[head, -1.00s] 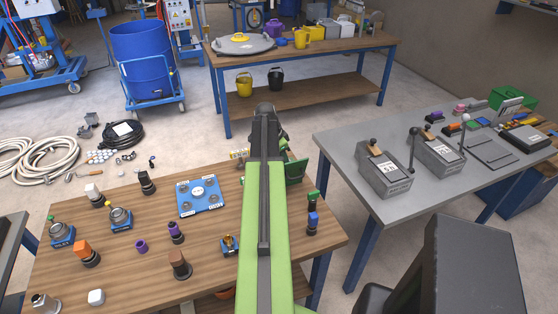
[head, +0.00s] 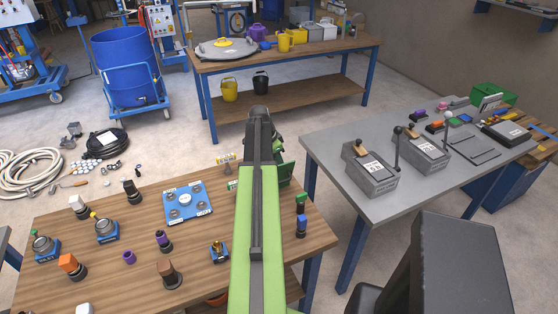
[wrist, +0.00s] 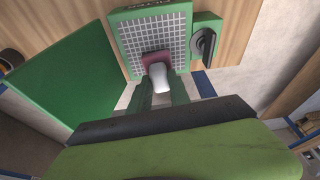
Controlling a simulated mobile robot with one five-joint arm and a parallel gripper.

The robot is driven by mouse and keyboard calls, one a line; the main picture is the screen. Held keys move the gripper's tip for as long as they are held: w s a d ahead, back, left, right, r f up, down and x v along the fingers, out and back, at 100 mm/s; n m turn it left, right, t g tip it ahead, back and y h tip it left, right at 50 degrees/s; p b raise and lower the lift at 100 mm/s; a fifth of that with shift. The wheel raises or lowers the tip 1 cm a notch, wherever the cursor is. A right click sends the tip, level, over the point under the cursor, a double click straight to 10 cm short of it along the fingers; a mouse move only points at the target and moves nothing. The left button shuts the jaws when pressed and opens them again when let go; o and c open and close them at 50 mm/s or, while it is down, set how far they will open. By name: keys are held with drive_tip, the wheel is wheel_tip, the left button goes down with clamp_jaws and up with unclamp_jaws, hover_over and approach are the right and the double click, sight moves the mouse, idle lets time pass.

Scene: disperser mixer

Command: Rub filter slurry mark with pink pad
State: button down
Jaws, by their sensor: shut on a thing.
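The filter is a green frame around a white grid (wrist: 174,27), at the top middle of the wrist view. The pink pad (wrist: 156,60) is a dark pink block with a white handle (wrist: 158,77). It is at the grid's lower edge and looks to be against it; exact contact is hard to tell. My gripper (wrist: 160,86) is shut on the handle. I cannot make out the slurry mark; the pad may cover it. In the head view my arm hides the gripper, the pad and most of the filter; a green edge (head: 287,170) shows beside it.
A green panel (wrist: 70,83) stands left of the filter, and a green block with a black knob (wrist: 204,43) is on its right. The wooden table (head: 215,277) carries several small parts. A grey table (head: 340,190) with lever boxes is at right.

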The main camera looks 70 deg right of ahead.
drive_tip(key=shift+w+a, duration=2.4)
drive_tip(key=shift+w, duration=0.15)
wheel_tip(320, 180, up, 6)
drive_tip(key=p, duration=0.6)
wheel_tip(320, 180, up, 3)
drive_tip(key=p, duration=0.3)
